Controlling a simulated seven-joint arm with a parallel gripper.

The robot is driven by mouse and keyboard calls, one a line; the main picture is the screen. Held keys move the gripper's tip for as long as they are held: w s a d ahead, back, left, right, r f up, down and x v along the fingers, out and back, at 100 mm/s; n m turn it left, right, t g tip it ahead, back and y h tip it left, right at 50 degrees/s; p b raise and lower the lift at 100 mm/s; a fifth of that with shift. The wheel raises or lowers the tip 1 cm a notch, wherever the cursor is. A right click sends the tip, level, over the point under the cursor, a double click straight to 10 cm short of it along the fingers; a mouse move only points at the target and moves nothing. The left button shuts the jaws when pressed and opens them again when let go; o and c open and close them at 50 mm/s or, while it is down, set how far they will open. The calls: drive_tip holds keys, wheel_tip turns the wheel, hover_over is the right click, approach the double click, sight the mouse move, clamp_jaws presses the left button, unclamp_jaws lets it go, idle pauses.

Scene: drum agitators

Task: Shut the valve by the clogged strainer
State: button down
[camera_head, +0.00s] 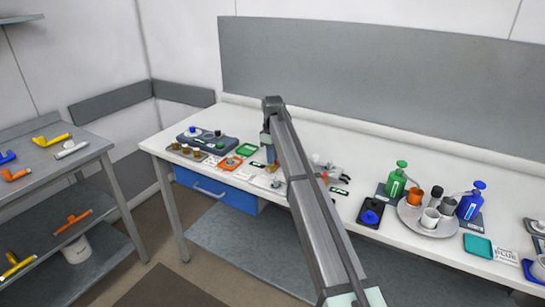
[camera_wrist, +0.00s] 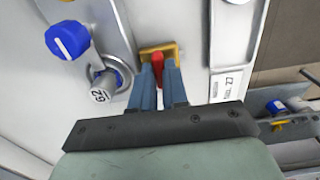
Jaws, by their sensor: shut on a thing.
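In the wrist view, my gripper (camera_wrist: 159,74) is shut on a small red handle (camera_wrist: 157,61), with one blue finger on each side. The handle sits at a brass-yellow valve piece (camera_wrist: 173,49) on a pale panel. Left of it are a blue knob (camera_wrist: 67,40) with a white line and a grey cylinder (camera_wrist: 101,93) with a small label and a blue part behind it. I cannot tell which part is the clogged strainer. In the head view, my gripper (camera_head: 267,148) is low over the white bench, and my arm hides part of the fittings there.
The white bench (camera_head: 420,235) holds a green pump bottle (camera_head: 397,180), a blue pump bottle (camera_head: 471,202) and a round tray (camera_head: 447,228) with cups on the right. A dark stand (camera_head: 216,139) and small brown jars are on the left. A printed label (camera_wrist: 232,88) lies right of the valve.

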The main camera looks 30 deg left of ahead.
drive_tip(key=c, duration=1.1)
unclamp_jaws()
drive_tip(key=shift+c, duration=0.2)
wheel_tip(320, 180, up, 14)
drive_tip(key=shift+f, duration=0.15)
